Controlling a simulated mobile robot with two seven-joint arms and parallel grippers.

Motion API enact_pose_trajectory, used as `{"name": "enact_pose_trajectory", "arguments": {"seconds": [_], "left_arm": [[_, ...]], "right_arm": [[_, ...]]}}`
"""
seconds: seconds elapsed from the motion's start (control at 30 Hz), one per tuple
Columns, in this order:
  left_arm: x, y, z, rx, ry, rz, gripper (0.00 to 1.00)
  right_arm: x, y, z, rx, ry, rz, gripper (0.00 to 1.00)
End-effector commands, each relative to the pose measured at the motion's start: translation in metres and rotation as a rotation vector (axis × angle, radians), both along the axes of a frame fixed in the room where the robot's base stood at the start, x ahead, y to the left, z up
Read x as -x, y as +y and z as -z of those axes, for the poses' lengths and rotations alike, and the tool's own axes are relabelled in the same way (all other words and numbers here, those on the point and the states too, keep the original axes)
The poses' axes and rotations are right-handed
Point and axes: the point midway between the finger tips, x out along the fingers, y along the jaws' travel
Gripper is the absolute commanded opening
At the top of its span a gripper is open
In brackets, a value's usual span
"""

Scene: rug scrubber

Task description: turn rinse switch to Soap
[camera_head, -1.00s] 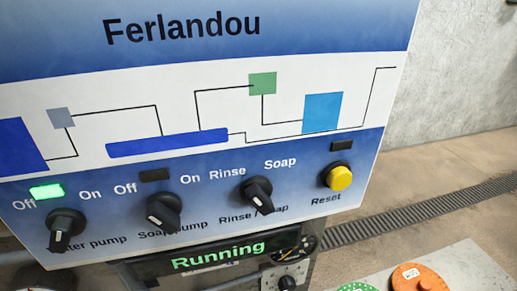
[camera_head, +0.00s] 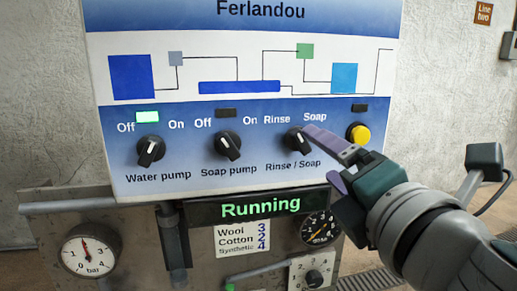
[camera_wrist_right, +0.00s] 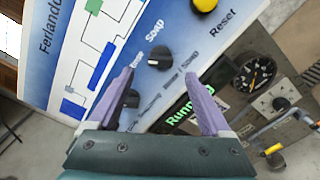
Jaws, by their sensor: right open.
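The Rinse / Soap switch (camera_head: 298,140) is a black knob on the lower right of the blue and white panel. Its handle slants from upper left, the Rinse side, to lower right. The Soap label (camera_head: 315,117) is above it to the right. My right gripper (camera_head: 318,154) comes in from the right, its purple fingers apart and empty, close to the knob. One fingertip overlaps the knob's right edge in the head view; contact cannot be told. In the right wrist view the knob (camera_wrist_right: 160,57) lies just beyond the open fingertips (camera_wrist_right: 159,78). My left gripper is out of view.
The soap pump knob (camera_head: 228,146) and water pump knob (camera_head: 151,151) are to the left. The yellow Reset button (camera_head: 358,134) is close right, above my gripper. A green "Running" display (camera_head: 260,208), gauges and a small dial (camera_head: 314,278) are below.

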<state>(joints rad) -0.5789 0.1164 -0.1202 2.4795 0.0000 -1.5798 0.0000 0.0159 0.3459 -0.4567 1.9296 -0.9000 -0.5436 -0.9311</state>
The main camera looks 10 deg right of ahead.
Motion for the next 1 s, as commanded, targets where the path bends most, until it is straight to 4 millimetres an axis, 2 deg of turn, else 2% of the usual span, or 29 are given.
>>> {"name": "enact_pose_trajectory", "arguments": {"seconds": [0.2, 0.4, 0.6, 0.83, 1.0], "left_arm": [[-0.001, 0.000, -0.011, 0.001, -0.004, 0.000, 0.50], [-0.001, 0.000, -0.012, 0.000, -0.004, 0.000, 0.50], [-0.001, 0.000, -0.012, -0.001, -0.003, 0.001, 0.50], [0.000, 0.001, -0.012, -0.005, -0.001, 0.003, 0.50], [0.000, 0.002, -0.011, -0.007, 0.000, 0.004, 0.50]], "right_arm": [[-0.039, 0.001, -0.002, -0.003, 0.000, 0.004, 0.82], [-0.064, 0.001, -0.001, -0.005, 0.000, 0.004, 0.82], [-0.072, 0.002, 0.000, -0.006, 0.002, 0.002, 0.82], [-0.073, 0.002, 0.000, -0.006, 0.002, 0.002, 0.82], [-0.072, 0.002, 0.000, -0.006, 0.002, 0.002, 0.65]]}}
